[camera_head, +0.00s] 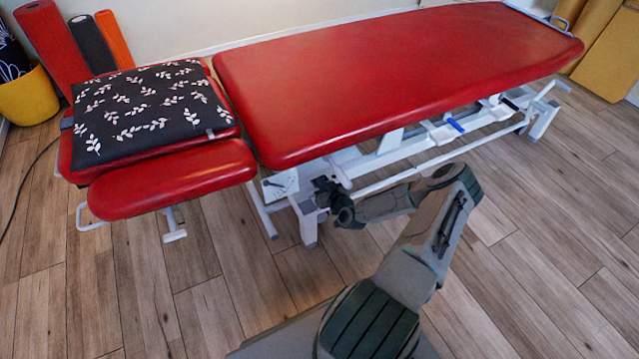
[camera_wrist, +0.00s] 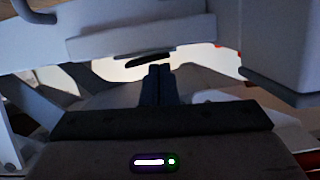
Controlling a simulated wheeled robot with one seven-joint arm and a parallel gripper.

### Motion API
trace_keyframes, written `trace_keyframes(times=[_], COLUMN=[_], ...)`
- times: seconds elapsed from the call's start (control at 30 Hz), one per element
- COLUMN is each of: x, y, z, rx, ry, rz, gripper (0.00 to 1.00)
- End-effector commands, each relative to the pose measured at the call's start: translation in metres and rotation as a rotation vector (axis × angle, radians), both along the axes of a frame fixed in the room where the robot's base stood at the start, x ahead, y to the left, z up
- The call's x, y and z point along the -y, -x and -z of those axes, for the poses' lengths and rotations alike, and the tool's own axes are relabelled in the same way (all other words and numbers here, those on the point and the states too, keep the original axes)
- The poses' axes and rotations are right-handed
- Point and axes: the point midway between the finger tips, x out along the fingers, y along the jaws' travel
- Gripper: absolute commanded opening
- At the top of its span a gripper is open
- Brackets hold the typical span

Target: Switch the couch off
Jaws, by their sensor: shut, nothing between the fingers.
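The couch (camera_head: 385,80) is a long red treatment table on a white metal frame, across the upper part of the head view. My arm reaches to its near side, and my gripper (camera_head: 322,186) is at the frame under the couch's near left end. In the wrist view my gripper (camera_wrist: 158,70) has its fingers together, with nothing between them. Just ahead of the fingertips is a dark, flat, elongated part (camera_wrist: 150,58) below a white frame bar (camera_wrist: 140,36). I cannot tell whether it is the switch, or whether the fingers touch it.
A patterned dark cushion (camera_head: 150,108) lies on the couch's headrest section. A blue-ended lever (camera_head: 455,125) shows on the frame further right. A yellow bin (camera_head: 27,97) and rolled mats (camera_head: 52,40) stand at the upper left. The wooden floor (camera_head: 540,250) at right is clear.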

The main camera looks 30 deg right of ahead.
Motion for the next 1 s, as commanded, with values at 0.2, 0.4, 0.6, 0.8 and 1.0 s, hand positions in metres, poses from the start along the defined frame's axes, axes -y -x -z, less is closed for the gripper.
trace_keyframes(times=[0.2,0.4,0.6,0.8,1.0], x=[-0.006,-0.011,-0.013,-0.015,-0.015], y=[-0.002,0.021,0.064,0.089,0.095], z=[-0.028,-0.048,-0.058,-0.062,-0.063], rx=[0.001,-0.003,-0.001,0.000,0.001], ry=[0.001,-0.003,-0.002,-0.001,-0.001], rz=[-0.007,-0.010,-0.010,-0.010,-0.010], gripper=[0.00,0.00,0.00,0.00,0.00])
